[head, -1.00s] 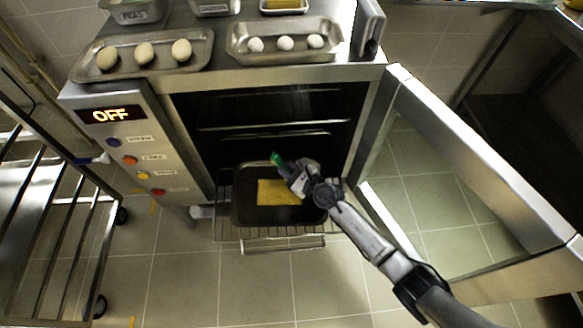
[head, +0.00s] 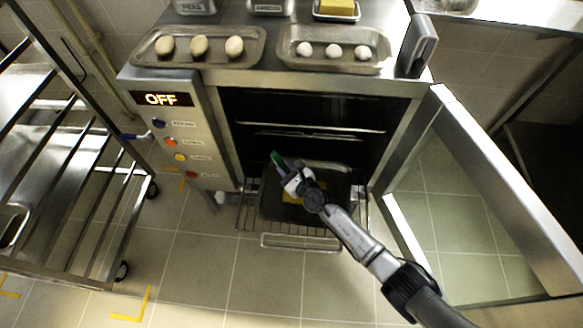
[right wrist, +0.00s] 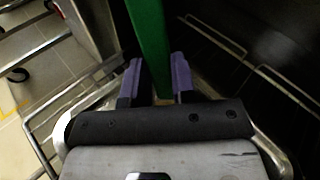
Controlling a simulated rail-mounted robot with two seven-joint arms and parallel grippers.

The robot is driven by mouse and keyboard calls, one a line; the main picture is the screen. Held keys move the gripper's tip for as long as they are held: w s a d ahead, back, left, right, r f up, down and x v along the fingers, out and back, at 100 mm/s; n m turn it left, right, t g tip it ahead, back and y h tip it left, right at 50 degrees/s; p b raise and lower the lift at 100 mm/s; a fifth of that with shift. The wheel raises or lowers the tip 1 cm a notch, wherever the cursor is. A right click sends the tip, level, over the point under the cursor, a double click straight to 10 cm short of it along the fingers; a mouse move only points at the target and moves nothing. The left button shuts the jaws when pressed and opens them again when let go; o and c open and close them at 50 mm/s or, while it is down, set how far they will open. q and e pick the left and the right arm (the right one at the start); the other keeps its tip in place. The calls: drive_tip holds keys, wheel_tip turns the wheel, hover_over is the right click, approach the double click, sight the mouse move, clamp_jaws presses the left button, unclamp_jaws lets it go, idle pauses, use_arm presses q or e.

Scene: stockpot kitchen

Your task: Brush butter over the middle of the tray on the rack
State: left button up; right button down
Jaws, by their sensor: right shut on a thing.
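A dark tray (head: 273,212) sits on the pulled-out wire rack (head: 300,243) in front of the open oven. A yellow patch (head: 289,191) lies around the tray's middle, partly hidden by my right gripper. My right gripper (head: 288,176) is above the tray and shut on a brush with a green handle (head: 277,158). In the right wrist view the green handle (right wrist: 150,45) stands between the purple finger pads (right wrist: 156,80). The brush's bristles are not visible, so I cannot tell whether they touch the tray. My left gripper is not in view.
The oven door (head: 490,180) stands open at the right. Trays of brown eggs (head: 199,46) and white eggs (head: 333,51) stand on the oven top, with a dish of yellow butter (head: 337,7) behind. A wheeled metal trolley (head: 75,215) stands at the left.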

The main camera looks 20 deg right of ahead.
drive_tip(key=r+p, duration=0.1)
drive_tip(key=d+r+p, duration=0.1)
drive_tip(key=r, duration=0.1)
drive_tip(key=shift+d+r+p, duration=0.1)
drive_tip(key=shift+r+p, duration=0.05)
drive_tip(key=shift+p, duration=0.2)
wheel_tip(320, 180, up, 5)
drive_tip(key=p, duration=0.5)
drive_tip(key=shift+s, duration=0.1)
drive_tip(key=shift+s+f, duration=0.1)
drive_tip(key=shift+f, duration=0.1)
